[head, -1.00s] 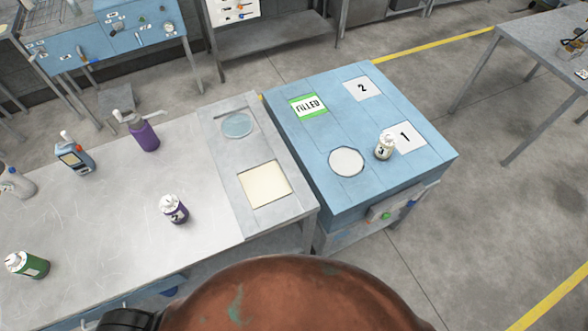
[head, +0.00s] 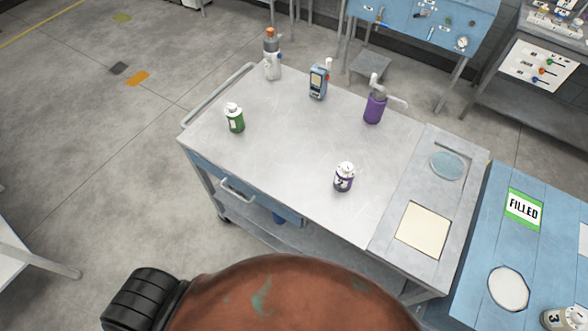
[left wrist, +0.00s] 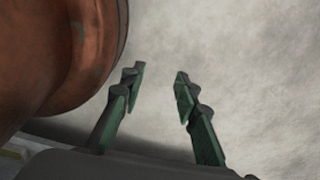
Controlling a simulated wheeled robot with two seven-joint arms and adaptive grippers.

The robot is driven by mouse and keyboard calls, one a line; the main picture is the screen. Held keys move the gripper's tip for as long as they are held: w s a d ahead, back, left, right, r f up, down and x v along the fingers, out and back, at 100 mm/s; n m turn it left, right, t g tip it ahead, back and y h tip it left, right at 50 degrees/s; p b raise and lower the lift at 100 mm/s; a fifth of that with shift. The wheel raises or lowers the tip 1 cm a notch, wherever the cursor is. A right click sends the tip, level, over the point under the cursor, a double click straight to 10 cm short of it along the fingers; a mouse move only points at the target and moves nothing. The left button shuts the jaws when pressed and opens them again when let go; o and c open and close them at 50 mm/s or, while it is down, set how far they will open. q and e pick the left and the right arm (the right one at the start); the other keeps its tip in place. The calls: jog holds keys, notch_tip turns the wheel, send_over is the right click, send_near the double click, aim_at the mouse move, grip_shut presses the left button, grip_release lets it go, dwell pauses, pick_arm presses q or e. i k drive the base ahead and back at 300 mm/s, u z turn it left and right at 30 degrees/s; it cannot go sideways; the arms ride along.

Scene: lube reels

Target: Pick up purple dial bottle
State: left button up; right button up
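A small bottle with a white top and a purple body (head: 343,178) stands upright on the grey metal cart top (head: 290,185), near its front edge. It has a pale round marking on its side, too small to read. A larger purple container (head: 375,107) with a grey spout and handle stands behind it to the right. My left gripper (left wrist: 157,85) shows only in the left wrist view. Its fingers are apart with nothing between them, over bare floor. My right gripper is in neither view.
A green bottle (head: 235,119), a blue handheld device (head: 318,82) and a clear bottle with an orange cap (head: 271,57) stand on the cart. A grey panel (head: 400,262) with a cream square adjoins it. A blue table (head: 544,250) stands right. Floor is free at left.

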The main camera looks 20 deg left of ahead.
aim_at(343, 182)
jog(key=u, duration=0.35)
jog(key=i, duration=0.25)
jog(key=z, duration=2)
jog(key=k, duration=1.25)
jog(key=u, duration=1.6)
jog(key=i, duration=0.5)
jog(key=u, duration=0.1)
